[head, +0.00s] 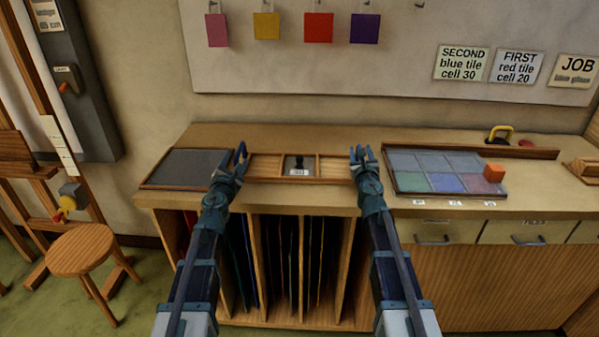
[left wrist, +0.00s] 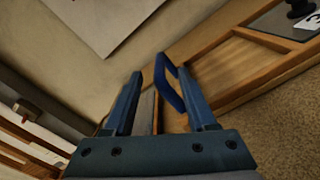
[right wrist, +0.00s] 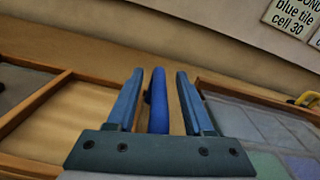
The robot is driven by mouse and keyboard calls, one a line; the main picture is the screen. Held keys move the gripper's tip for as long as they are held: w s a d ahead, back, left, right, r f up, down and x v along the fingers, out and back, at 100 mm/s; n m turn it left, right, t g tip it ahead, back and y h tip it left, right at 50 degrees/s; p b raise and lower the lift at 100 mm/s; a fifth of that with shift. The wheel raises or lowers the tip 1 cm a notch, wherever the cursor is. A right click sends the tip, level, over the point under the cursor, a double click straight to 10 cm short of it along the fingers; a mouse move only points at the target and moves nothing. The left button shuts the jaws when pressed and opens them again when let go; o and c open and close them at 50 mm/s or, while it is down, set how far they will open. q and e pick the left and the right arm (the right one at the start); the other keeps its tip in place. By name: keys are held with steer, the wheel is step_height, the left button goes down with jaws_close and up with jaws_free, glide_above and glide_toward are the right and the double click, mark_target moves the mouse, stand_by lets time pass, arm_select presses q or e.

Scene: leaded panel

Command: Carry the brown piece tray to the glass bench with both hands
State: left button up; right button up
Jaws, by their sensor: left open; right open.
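The brown piece tray (head: 300,181) sits on the wooden cabinet top, with several compartments. The middle compartment holds a dark knobbed piece (head: 299,163) on a grey plate labelled 30; the side compartments look empty. My left gripper (head: 240,153) is open at the tray's left end. In the left wrist view a blue handle (left wrist: 171,84) stands between its open fingers. My right gripper (head: 362,154) is open at the tray's right end. In the right wrist view another blue handle (right wrist: 159,100) stands between its open fingers. I cannot tell which surface is the glass bench.
A dark grey framed panel (head: 195,166) lies left of the tray. Upright sheets fill the rack below.

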arm_select(q)
steer(key=s, duration=0.7)
steer(key=shift+s+a, duration=0.2)
steer(key=shift+a, duration=0.1)
arm_select(e)
steer(key=s, duration=0.8)
steer(key=s+a, duration=0.1)
steer(key=s, duration=0.3)
steer(key=shift+s, duration=0.1)
